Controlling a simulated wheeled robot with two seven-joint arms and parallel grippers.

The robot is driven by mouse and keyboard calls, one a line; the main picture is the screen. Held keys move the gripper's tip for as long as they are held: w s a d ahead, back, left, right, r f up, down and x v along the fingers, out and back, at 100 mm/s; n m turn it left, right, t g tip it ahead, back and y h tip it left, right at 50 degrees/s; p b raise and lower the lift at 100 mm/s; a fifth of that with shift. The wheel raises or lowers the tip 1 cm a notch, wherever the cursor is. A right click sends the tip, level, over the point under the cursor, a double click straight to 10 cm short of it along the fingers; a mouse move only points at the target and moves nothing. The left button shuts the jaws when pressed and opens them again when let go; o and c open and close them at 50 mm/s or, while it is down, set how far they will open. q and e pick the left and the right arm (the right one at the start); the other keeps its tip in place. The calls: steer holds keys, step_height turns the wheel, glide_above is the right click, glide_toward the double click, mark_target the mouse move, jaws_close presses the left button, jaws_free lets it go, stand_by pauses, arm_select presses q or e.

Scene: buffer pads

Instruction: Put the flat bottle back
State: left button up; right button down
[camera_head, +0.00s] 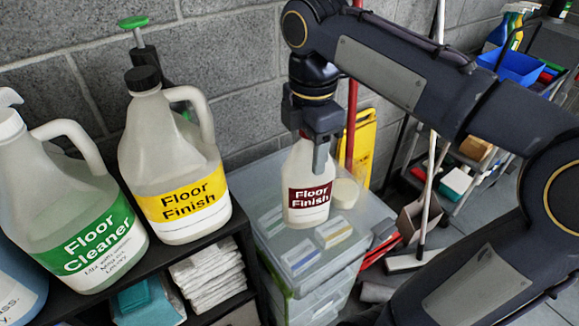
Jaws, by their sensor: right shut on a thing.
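A flat white bottle (308,196) with a dark red "Floor Finish" label is in the head view, just right of the middle. It is upright. My right gripper (320,150) comes down from above and is shut on its upper part, hiding the cap. The bottle overlaps the top of a clear plastic drawer unit (270,232) in the picture; I cannot tell whether its base touches that top. My left gripper is not in view.
A dark shelf (215,246) at left bears a big yellow-label Floor Finish jug (172,165) and a green-label Floor Cleaner jug (75,205). Small packets (333,232) and a round whitish item (345,193) lie on the drawer unit. A broom (428,200) and yellow sign (364,140) stand behind.

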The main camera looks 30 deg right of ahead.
steer(key=w+f, duration=0.6)
steer(key=f, duration=0.3)
steer(key=shift+a, duration=0.25)
steer(key=shift+f, duration=0.2)
steer(key=c, duration=0.6)
jaws_free()
